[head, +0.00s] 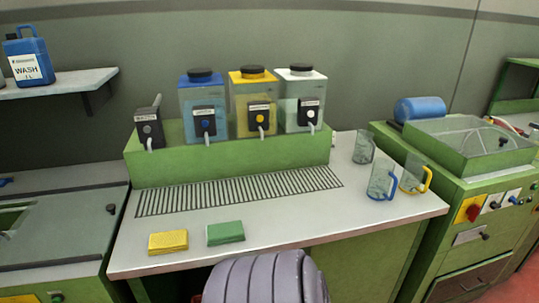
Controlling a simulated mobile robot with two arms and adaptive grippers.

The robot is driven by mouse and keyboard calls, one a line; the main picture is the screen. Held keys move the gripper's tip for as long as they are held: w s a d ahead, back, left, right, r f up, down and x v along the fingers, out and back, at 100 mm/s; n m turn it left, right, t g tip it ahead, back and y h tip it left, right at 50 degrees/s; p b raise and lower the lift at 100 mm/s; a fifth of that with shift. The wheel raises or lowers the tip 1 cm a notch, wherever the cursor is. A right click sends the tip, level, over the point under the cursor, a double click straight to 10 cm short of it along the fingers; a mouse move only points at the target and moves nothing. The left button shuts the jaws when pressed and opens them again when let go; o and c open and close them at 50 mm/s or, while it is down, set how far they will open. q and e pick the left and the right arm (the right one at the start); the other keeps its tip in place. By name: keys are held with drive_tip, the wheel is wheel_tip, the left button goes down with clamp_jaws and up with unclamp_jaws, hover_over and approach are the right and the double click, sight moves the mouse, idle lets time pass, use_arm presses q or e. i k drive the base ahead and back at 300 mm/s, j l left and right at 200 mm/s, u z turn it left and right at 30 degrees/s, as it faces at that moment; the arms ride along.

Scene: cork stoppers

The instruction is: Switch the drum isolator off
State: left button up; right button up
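A red rotary switch on a yellow plate (469,210) sits on the front panel of the green machine (452,190) at the right; it looks like an isolator. Its red handle looks tilted, but it is too small to read its marked position. Small knobs on pale plates (492,203) sit to its right on the same panel. A blue drum-shaped container (420,108) lies on top at the back of this machine. Neither of my grippers shows in the head view.
The bench (300,222) in the middle holds a green dispenser stand (230,160), a yellow sponge (168,242), a green sponge (226,233) and several clear jugs (382,180) near its right end. A grey-purple ribbed shape (265,280) stands before the bench.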

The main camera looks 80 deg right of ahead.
sight(473, 211)
drive_tip(key=z, duration=4.25)
